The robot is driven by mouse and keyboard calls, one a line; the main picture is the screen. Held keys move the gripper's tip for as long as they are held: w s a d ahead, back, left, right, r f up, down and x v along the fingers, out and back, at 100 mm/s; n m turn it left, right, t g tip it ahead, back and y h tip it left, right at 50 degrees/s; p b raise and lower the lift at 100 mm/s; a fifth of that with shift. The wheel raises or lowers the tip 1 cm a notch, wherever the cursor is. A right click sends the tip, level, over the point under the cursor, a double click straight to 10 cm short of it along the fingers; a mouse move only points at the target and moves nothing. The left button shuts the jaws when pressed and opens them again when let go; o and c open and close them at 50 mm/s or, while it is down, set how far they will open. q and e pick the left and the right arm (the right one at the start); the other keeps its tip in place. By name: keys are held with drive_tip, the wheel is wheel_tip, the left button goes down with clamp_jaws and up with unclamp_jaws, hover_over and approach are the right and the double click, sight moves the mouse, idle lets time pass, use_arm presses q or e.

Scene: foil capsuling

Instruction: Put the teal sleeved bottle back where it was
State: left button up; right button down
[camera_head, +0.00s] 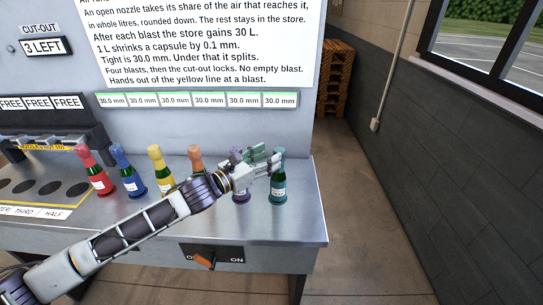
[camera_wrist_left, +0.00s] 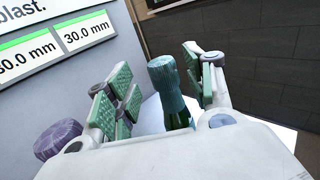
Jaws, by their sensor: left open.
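The teal sleeved bottle (camera_head: 278,182) stands upright near the right end of the metal bench, last in a row of bottles. My left gripper (camera_head: 266,163) is at its neck, with the arm reaching in from the left. In the left wrist view the teal bottle (camera_wrist_left: 168,90) stands between the two green-padded fingers of the open gripper (camera_wrist_left: 160,95). A gap shows on its left side; the right finger is very close, and I cannot tell whether it touches. My right gripper is not in view.
A purple bottle (camera_head: 241,194) stands just left of the teal one, partly behind my gripper. Orange (camera_head: 196,160), yellow (camera_head: 158,165), blue (camera_head: 129,176) and red (camera_head: 95,172) bottles stand further left. An orange switch (camera_head: 204,261) is on the bench front. The bench (camera_head: 303,228) is bare right of the teal bottle.

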use_arm(q)
drive_tip(key=b+v, duration=0.1)
drive_tip(key=v, duration=0.5)
drive_tip(key=shift+s+a, duration=0.2)
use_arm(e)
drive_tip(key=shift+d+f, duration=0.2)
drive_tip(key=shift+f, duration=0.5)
use_arm(q)
drive_tip(key=shift+r, duration=0.1)
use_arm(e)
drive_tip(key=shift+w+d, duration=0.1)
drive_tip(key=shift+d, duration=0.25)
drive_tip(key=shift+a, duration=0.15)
